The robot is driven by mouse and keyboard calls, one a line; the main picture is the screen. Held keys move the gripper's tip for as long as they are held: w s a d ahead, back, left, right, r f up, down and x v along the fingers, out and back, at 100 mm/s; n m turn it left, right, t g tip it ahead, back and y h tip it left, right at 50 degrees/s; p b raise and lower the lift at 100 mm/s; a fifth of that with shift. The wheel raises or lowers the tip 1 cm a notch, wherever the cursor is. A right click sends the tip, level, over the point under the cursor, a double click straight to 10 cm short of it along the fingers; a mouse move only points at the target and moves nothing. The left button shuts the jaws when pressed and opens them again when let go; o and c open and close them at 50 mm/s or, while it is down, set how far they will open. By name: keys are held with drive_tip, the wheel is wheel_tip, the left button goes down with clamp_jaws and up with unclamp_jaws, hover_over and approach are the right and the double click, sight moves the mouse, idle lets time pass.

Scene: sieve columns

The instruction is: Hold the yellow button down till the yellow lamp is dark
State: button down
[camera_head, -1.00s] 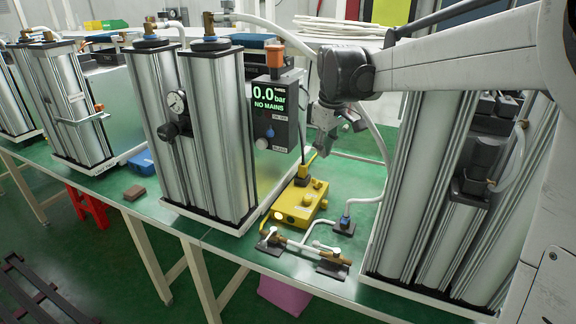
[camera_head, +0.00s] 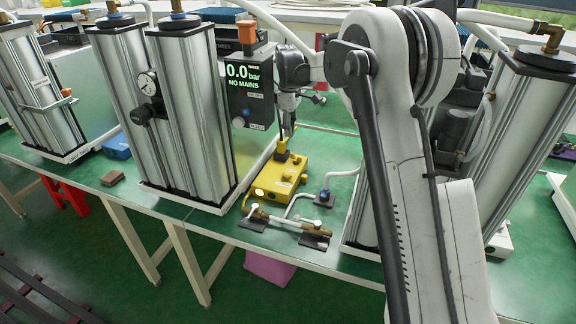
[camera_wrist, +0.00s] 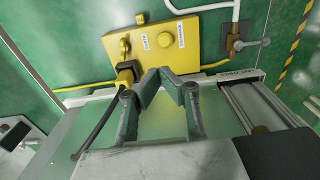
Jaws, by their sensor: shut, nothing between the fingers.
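The yellow control box (camera_head: 281,180) stands on the green bench in the head view, with yellow raised parts on top. A pale, bright lamp (camera_head: 259,192) shows at its near left end and looks lit. In the wrist view the box (camera_wrist: 182,50) lies at the top, with a round yellow button (camera_wrist: 165,39) on its face. My gripper (camera_wrist: 166,72) is shut and empty, its fingertips just below the box's edge in that picture. In the head view my gripper (camera_head: 287,118) hangs above the back of the box. I cannot see it touching the button.
A black gauge box (camera_head: 249,88) reading 0.0 bar, NO MAINS stands left of my gripper. Metal columns (camera_head: 190,110) stand left of it. Pipe fittings (camera_head: 290,226) lie at the front edge.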

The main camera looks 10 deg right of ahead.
drive_tip(key=shift+w+a+f, duration=0.1)
drive_tip(key=shift+w+f, duration=0.3)
drive_tip(key=shift+f, duration=0.2)
wheel_tip(320, 180, down, 14)
idle(0.5)
drive_tip(key=shift+f+b, duration=1.05)
drive_tip(key=shift+f, duration=0.05)
idle(1.1)
wheel_tip(320, 180, up, 14)
drive_tip(key=p, duration=0.1)
drive_tip(key=shift+p, duration=0.3)
drive_tip(key=shift+s+r, duration=0.1)
drive_tip(key=shift+r, duration=0.1)
idle(0.4)
